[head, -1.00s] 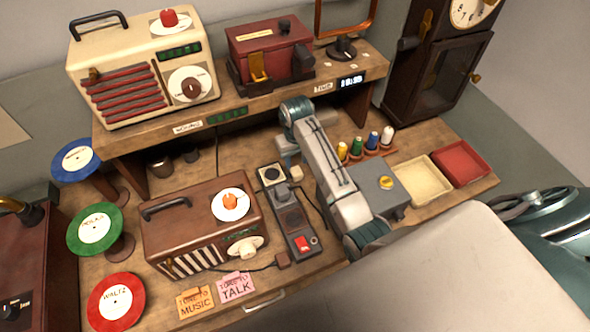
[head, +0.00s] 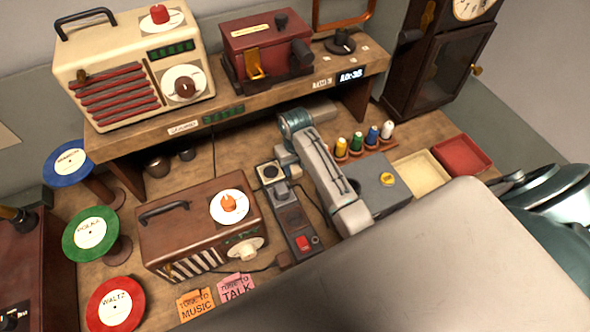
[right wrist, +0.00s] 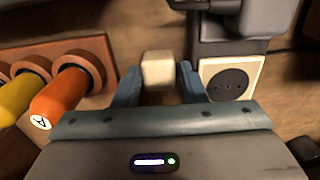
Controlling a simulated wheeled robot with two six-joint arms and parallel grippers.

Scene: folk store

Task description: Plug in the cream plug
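The cream plug (right wrist: 158,70) is a small pale block between the blue fingertips of my right gripper (right wrist: 160,84) in the right wrist view. The fingers stand on either side of it, with a narrow gap visible at its right. My left gripper is not in view.
A brown radio (head: 200,225) stands left of the strip. A grey box (head: 378,186) and thread spools (head: 357,144) are right of my arm. A shelf (head: 225,118) with a cream radio (head: 130,70) rises behind. Cream (head: 424,178) and red (head: 462,156) trays lie right.

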